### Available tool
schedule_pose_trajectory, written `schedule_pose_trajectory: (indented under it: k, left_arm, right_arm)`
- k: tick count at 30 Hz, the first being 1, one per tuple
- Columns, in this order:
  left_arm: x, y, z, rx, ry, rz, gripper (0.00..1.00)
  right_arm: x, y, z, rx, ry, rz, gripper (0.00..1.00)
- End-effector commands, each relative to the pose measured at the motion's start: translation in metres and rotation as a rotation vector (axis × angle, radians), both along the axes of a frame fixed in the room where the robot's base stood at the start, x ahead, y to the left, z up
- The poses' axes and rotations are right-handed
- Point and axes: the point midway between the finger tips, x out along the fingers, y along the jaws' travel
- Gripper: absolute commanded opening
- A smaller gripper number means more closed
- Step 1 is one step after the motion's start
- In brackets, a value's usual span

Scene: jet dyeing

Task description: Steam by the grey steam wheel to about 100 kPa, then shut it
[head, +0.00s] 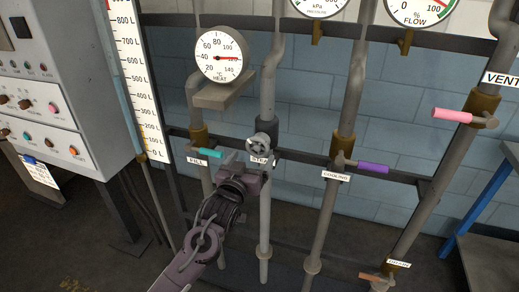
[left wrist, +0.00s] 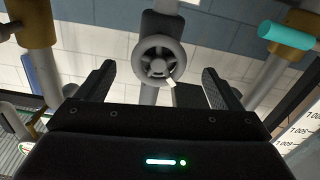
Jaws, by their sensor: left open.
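The grey steam wheel (head: 263,143) sits on the middle-left vertical pipe, above a partly covered label. In the left wrist view the wheel (left wrist: 157,60) appears upright and face-on, with a pale mark on its lower right rim. My left gripper (head: 246,161) is just in front and lower left of the wheel in the head view. Its two fingers stand apart on either side of the wheel in the left wrist view, with no visible contact. The kPa gauge (head: 319,7) is cut off by the top edge, so its needle cannot be read. My right gripper is out of view.
The teal FILL handle (head: 211,153) is close to my left gripper. The purple COOLING handle (head: 372,168) and pink VENT handle (head: 452,115) are to the right. The HEAT gauge (head: 221,56) hangs above. A control cabinet (head: 50,85) stands left, a blue-framed table (head: 490,250) right.

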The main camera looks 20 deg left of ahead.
Motion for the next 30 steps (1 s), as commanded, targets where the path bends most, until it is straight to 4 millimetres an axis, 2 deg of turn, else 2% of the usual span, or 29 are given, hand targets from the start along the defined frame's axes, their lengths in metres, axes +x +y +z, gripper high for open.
schedule_pose_trajectory:
  k: [6,12,17,25,30]
  left_arm:
    - [0.034,-0.001,0.004,-0.002,-0.001,0.0,0.87]
    - [0.06,-0.002,0.003,-0.005,-0.001,0.0,0.87]
    - [0.07,-0.002,0.001,-0.005,0.001,0.0,0.87]
    - [0.071,-0.003,0.001,-0.006,0.001,-0.001,0.87]
    - [0.071,-0.003,0.001,-0.006,0.001,-0.001,0.67]
  right_arm:
    - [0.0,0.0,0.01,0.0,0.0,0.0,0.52]
    - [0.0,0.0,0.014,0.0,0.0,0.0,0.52]
    - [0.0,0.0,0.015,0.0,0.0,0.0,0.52]
    - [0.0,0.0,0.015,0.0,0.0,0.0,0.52]
    - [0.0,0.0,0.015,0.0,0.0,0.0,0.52]
